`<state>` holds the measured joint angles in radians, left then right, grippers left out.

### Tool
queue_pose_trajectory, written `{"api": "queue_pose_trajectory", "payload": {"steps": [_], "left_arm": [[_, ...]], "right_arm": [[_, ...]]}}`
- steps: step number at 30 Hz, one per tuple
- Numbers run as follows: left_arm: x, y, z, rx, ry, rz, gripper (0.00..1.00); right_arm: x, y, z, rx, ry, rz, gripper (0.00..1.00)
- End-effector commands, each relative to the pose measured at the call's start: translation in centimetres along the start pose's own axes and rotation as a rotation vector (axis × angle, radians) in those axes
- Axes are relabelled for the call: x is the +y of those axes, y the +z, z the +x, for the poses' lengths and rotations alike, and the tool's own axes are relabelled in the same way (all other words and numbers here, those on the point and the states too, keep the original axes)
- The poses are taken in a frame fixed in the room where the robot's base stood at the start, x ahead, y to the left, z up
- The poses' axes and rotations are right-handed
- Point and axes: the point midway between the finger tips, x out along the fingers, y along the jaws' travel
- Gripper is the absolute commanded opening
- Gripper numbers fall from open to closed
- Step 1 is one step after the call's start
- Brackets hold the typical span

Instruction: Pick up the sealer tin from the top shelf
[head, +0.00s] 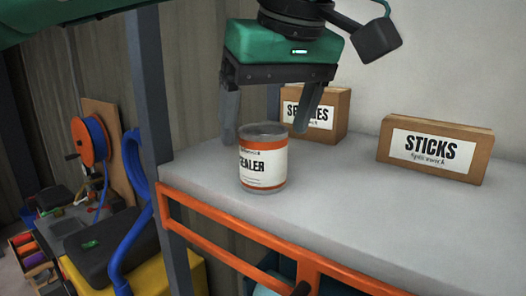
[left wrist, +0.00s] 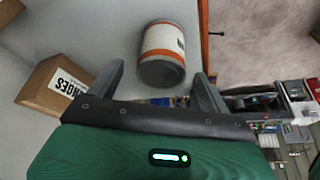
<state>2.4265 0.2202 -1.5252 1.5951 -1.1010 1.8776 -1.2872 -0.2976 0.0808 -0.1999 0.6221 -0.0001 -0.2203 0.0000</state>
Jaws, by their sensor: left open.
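The sealer tin (head: 263,160) stands upright on the grey top shelf (head: 340,200), near its front left corner. It is a metal can with a white label and orange bands. My left gripper (head: 268,128) is open, pointing down, with its fingers above and to either side of the tin in the head view. In the left wrist view the tin (left wrist: 162,55) lies beyond the fingertips, roughly between their lines. The gripper (left wrist: 160,82) holds nothing. I do not see my right gripper.
A cardboard box marked STICKS (head: 434,148) and another box (head: 325,114), its label partly hidden by a finger, stand behind on the shelf. An orange rail (head: 270,250) runs along the front edge. A grey post (head: 150,90) rises at the left. The shelf's front right is clear.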

Motion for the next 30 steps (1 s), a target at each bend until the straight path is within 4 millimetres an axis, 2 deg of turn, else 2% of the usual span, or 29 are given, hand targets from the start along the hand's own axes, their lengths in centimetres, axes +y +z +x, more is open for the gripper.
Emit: {"api": "queue_pose_trajectory", "payload": {"steps": [5,13,21,23,30], "left_arm": [[-0.2,-0.2,1.3,0.000,-0.003,0.001,0.81],[-0.2,-0.1,4.7,-0.001,-0.002,-0.001,0.81],[-0.2,0.0,5.2,-0.001,0.001,-0.001,0.81],[-0.2,0.0,5.2,-0.001,0.001,-0.001,0.71],[-0.2,0.0,5.2,-0.001,0.001,-0.001,0.24]], "right_arm": [[0.0,-0.1,-1.4,0.000,0.000,0.000,0.36],[0.0,0.0,-3.0,-0.003,-0.001,0.000,0.36],[-0.1,0.0,-2.9,-0.004,-0.002,0.000,0.36],[-0.1,0.1,-2.9,-0.004,-0.002,0.000,0.36],[-0.1,0.1,-2.9,-0.004,-0.002,0.000,0.36]]}}
